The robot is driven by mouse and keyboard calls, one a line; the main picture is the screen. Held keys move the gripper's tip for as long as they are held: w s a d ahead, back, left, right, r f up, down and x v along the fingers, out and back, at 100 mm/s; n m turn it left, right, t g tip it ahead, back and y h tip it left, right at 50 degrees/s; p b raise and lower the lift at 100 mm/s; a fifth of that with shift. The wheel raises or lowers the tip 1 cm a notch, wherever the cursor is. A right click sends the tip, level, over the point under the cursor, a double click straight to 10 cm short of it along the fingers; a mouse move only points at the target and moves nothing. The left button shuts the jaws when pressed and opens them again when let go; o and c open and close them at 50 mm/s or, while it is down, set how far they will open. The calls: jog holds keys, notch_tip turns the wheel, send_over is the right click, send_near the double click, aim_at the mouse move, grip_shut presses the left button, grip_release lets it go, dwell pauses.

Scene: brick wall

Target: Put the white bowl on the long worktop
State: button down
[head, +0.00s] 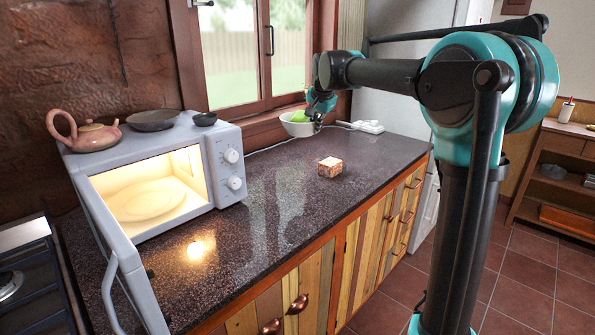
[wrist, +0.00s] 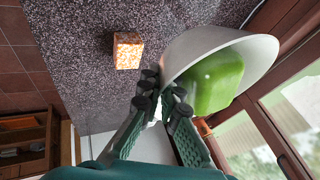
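The white bowl (head: 299,129) is at the far part of the long worktop (head: 262,215), near the window, with a green object (wrist: 214,80) inside it. In the wrist view the bowl (wrist: 256,56) fills the upper right. My gripper (wrist: 167,88) has its fingertips closed together on the near rim of the bowl. In the head view my gripper (head: 319,108) is at the bowl's right side. I cannot tell whether the bowl's base touches the worktop or hangs just above it.
An orange-and-white patterned block (head: 330,167) sits on the worktop in front of the bowl. A white power strip (head: 368,127) lies behind it to the right. An open, lit microwave (head: 222,150) stands at the left, with a teapot (head: 92,138) on top. The middle worktop is clear.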

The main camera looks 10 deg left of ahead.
notch_tip(320, 180, down, 20)
jog(key=shift+w+r, duration=0.1)
jog(key=shift+r, duration=0.05)
dwell(0.5)
jog(key=c, duration=2.2)
grip_release()
jog(key=o, duration=0.5)
